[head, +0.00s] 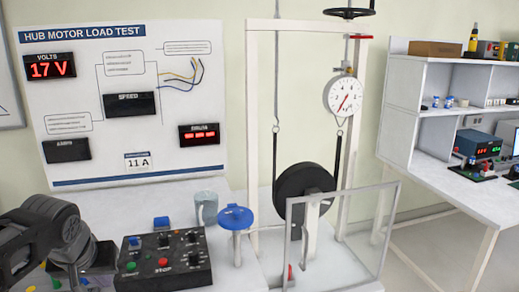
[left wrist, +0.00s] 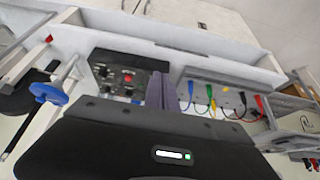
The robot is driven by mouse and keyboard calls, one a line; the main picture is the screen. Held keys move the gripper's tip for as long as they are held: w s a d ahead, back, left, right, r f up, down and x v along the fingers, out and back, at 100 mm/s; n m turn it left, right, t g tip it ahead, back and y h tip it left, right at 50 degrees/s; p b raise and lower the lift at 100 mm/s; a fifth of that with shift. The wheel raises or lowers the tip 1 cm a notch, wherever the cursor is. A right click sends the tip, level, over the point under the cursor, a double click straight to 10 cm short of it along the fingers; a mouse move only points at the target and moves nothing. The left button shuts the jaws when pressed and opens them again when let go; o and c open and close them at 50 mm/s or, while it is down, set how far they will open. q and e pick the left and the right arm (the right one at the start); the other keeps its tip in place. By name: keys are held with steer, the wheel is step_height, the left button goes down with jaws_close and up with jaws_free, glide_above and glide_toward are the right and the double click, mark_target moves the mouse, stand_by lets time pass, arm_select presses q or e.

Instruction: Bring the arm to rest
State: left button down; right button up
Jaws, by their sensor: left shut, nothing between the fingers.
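My left arm (head: 45,232) comes in at the lower left of the head view, beside the black control box. In the left wrist view my left gripper (left wrist: 162,90) shows as two grey fingers close together, with nothing between them. They show in front of the bench, beside the control box (left wrist: 122,75) and the coloured leads (left wrist: 212,98). In the head view the fingertips are hard to make out. My right gripper is in neither view.
The control box (head: 163,258) has buttons and knobs. A blue-topped handwheel (head: 236,216) and a grey cup (head: 206,207) stand to its right. Further right are a black wheel (head: 304,190) in a white frame, a clear guard (head: 345,235) and a side bench (head: 465,190).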

arm_select(q)
steer(key=w+d+f+m+t+h, duration=0.2)
steer(key=w+d+f+t+h, duration=0.1)
steer(key=w+d, duration=0.55)
steer(key=d+f+m+g+h+p, duration=0.1)
steer(key=d+f, duration=0.4)
steer(key=f, duration=0.4)
steer(key=d+f+h+p, duration=0.1)
steer(key=d+f, duration=0.4)
steer(key=f, duration=0.4)
steer(key=s+d+f+g+p, duration=0.1)
steer(key=s+d+f+g, duration=0.2)
steer(key=s+f, duration=0.8)
steer(key=s+d+f+n+g+h, duration=0.1)
steer(key=s+d+f+g, duration=0.2)
steer(key=s+d+f, duration=0.3)
steer(key=s+f, duration=0.5)
steer(key=s, duration=0.3)
steer(key=shift+s+d+f+g+p, duration=0.15)
steer(key=shift+s+f+g+p, duration=0.1)
steer(key=shift+g+p, duration=0.15)
